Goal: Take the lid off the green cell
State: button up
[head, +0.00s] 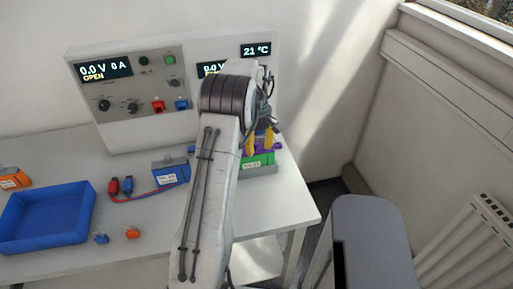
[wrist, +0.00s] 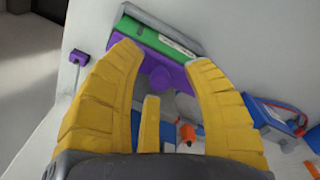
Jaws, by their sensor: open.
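The green cell (head: 262,159) stands near the right end of the table, partly hidden behind my arm in the head view. In the wrist view its green side (wrist: 160,35) with a white label is at the top. The purple lid (wrist: 178,74) with a round knob (wrist: 160,79) lies against the green cell. My gripper (head: 260,145) has yellow fingers and is open over the lid. In the wrist view the fingers of my gripper (wrist: 163,60) are spread on both sides of the knob, with a gap around it. I cannot tell whether they touch the lid.
A blue cell (head: 171,172) with red and blue leads stands left of my arm. A blue tray (head: 88,212), an orange cell (head: 12,177) and small clips are further left. The cycler panel (head: 140,85) rises behind. A grey chair-like object (head: 375,235) is at right.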

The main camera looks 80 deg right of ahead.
jog(key=shift+f, duration=0.2)
grip_shut()
dwell(0.4)
